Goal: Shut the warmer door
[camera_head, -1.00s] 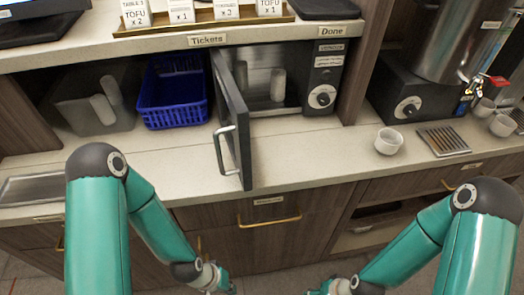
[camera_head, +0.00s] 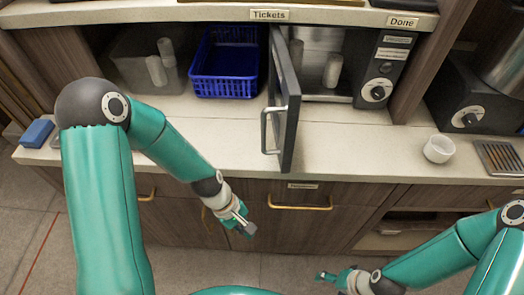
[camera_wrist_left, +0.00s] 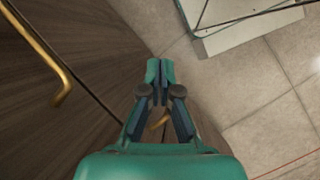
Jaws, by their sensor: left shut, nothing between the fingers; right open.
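The warmer (camera_head: 375,70) stands on the counter under the shelf. Its dark door (camera_head: 289,110) is swung wide open toward me, with a metal handle (camera_head: 265,130) on its left face. Pale cups (camera_head: 332,70) stand inside the warmer. My left gripper (camera_head: 243,226) is shut and empty, in front of the drawers below the counter edge, lower left of the door. It also shows in the left wrist view (camera_wrist_left: 160,68). My right gripper (camera_head: 326,276) is open and empty, low in front of the cabinets. Neither gripper touches the door.
A blue basket (camera_head: 224,72) and a grey bin (camera_head: 133,84) stand left of the door. A white cup (camera_head: 438,149) and a drip tray (camera_head: 499,158) are on the counter at right. Drawer handles (camera_head: 300,204) stick out below. The counter before the warmer is clear.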

